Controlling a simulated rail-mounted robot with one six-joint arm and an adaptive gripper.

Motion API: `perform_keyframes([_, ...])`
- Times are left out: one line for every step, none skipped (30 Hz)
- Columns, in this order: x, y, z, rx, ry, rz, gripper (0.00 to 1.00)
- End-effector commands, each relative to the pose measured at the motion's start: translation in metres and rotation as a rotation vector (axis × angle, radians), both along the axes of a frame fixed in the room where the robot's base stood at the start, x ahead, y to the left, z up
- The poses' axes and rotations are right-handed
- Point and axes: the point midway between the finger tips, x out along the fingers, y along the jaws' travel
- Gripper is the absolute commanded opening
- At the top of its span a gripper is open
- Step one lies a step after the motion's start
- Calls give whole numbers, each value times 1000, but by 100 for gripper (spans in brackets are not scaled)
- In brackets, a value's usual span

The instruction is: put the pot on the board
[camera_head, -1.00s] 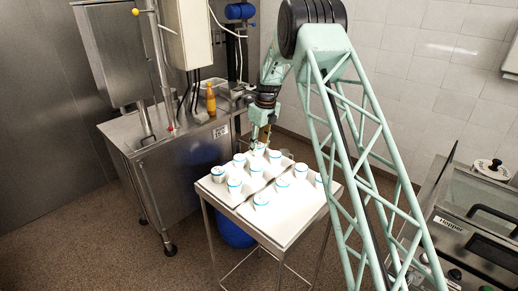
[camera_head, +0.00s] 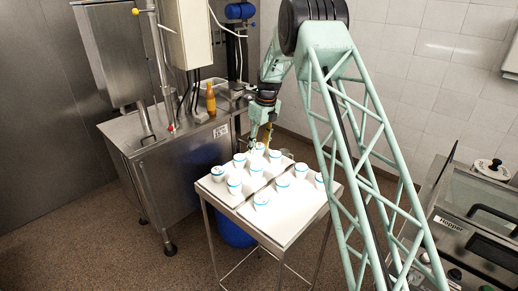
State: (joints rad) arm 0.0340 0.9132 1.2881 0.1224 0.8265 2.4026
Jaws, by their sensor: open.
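Several small white pots with blue bands stand upright on a white board (camera_head: 285,228) on a metal stand; which one the task means I cannot tell. One pot (camera_head: 261,201) is at the front, one (camera_head: 218,173) at the left corner, and one (camera_head: 260,148) at the far edge. My gripper (camera_head: 267,141) is open, pointing down at the far edge of the board, close beside the far pot. Nothing shows between its fingers, which are small and partly blurred; I cannot tell whether they touch that pot.
A steel machine cabinet (camera_head: 182,175) stands left of the stand, with an orange bottle (camera_head: 211,100) on top. A machine with a clear lid (camera_head: 485,195) is at the right. A blue drum (camera_head: 236,233) sits under the stand. The board's front right is bare.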

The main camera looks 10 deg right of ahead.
Motion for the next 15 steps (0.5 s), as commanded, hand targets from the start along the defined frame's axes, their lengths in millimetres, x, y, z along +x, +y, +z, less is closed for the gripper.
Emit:
perform_keyframes([0, -1, 6, 0, -1, 0, 45])
perform_keyframes([0, -1, 9, 0, -2, 0, 45])
perform_keyframes([-1, -1, 14, 0, -3, 0, 45])
perform_keyframes([-1, -2, 18, 0, -4, 0, 45])
perform_keyframes([-2, -2, 22, 0, -4, 0, 45])
perform_keyframes([-2, -3, 28, 0, -4, 0, 45])
perform_keyframes([-3, -3, 31, 0, -3, 0, 45])
perform_keyframes([-4, -3, 36, 0, -2, 0, 45])
perform_keyframes([-4, -4, 42, 0, -3, 0, 45])
perform_keyframes([-5, -4, 46, 0, -4, 0, 45])
perform_keyframes([-5, -4, 51, 0, -4, 0, 45])
perform_keyframes([-6, -5, 57, 0, -3, 0, 45])
perform_keyframes([-7, -5, 61, 0, -2, 0, 45])
perform_keyframes([-7, -6, 65, 0, -3, 0, 45])
perform_keyframes([-8, -6, 71, 0, -3, 0, 45])
